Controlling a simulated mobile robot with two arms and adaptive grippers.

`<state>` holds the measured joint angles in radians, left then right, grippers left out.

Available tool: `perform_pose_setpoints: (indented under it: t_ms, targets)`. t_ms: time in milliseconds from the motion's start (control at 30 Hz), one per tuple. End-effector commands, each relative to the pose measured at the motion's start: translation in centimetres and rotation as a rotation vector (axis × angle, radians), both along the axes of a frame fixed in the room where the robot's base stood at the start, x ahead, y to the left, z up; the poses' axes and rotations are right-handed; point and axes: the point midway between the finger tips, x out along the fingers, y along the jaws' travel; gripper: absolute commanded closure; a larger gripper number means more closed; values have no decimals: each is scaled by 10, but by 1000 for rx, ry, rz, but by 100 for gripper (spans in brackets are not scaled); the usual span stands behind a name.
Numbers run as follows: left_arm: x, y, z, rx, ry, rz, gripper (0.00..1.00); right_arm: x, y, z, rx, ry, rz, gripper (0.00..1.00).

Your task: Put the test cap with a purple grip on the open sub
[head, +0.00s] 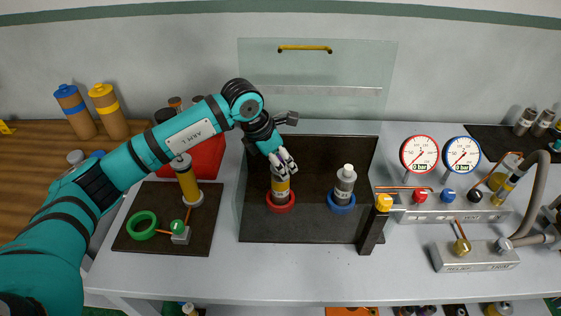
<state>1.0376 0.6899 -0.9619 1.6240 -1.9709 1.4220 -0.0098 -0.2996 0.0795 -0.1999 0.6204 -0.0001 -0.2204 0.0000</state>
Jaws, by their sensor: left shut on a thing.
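My left gripper (282,168) reaches in from the left and points down over the sub in the red ring. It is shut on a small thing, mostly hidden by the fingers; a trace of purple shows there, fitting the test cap. The sub (281,189), grey with a yellow band, stands upright in the red ring vise (281,207). The fingers cover its top, so I cannot tell whether the cap touches it. A second sub (344,186), grey with a white top, stands upright in the blue ring vise (341,207). My right gripper is not in view.
A clear shield (315,85) with a yellow handle stands behind the dark tray (310,232). A black post with a yellow knob (383,203) stands at its right. Gauges (419,153) and valve blocks (475,258) fill the right. A dark mat (135,220) holds a yellow cylinder (188,183) and green ring.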

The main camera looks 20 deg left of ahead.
Motion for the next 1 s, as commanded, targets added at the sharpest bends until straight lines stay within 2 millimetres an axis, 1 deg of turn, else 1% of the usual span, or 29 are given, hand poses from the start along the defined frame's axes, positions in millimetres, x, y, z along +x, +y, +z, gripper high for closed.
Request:
perform_pose_setpoints:
  t_ms: [367, 1000]
  targets:
    - [0, 0, -1, -1, -1, 0, 89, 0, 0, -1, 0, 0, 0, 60]
    - [0, 0, -17, -1, -1, 0, 89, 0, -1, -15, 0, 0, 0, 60]
